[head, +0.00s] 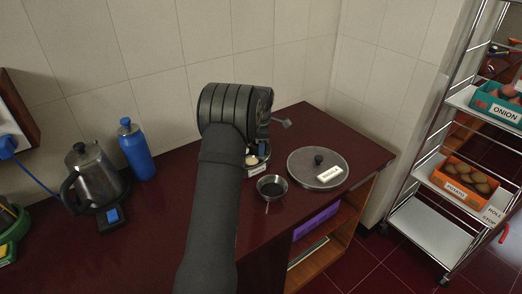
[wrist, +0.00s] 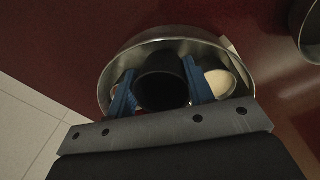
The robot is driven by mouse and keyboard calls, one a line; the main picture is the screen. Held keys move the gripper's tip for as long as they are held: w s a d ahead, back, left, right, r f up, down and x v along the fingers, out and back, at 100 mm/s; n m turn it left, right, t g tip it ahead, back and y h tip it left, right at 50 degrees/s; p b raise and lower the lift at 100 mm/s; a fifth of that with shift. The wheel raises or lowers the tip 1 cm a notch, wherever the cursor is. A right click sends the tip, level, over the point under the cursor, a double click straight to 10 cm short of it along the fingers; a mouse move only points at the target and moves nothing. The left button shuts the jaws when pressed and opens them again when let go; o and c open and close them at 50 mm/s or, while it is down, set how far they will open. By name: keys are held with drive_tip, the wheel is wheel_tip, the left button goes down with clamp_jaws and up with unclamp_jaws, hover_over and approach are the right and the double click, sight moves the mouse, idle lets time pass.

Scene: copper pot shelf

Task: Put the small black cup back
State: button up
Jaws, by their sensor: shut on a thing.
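The small black cup (wrist: 161,92) sits between the two blue fingertips of my gripper (wrist: 160,78) in the wrist view, and they are shut on it. It is over or inside a round metal container (wrist: 150,46); how deep it sits I cannot tell. A cream-coloured round item (wrist: 221,84) lies in the container just right of the right finger. In the head view my arm covers the cup and most of the container, and only a labelled part of the container's front (head: 258,169) shows.
A small metal bowl (head: 272,187) and a labelled lidded pan (head: 318,169) stand right of the container. A kettle (head: 95,180) and a blue bottle (head: 136,150) stand at left. A wire shelf rack (head: 440,180) is at far right.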

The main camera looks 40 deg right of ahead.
drive_tip(key=shift+f, duration=1.2)
drive_tip(key=shift+f, duration=0.15)
drive_tip(key=o, duration=0.7)
drive_tip(key=r, duration=0.8)
drive_tip(key=s+r, duration=0.1)
drive_tip(key=r, duration=0.3)
drive_tip(key=shift+a+r, duration=0.2)
drive_tip(key=shift+f, duration=0.15)
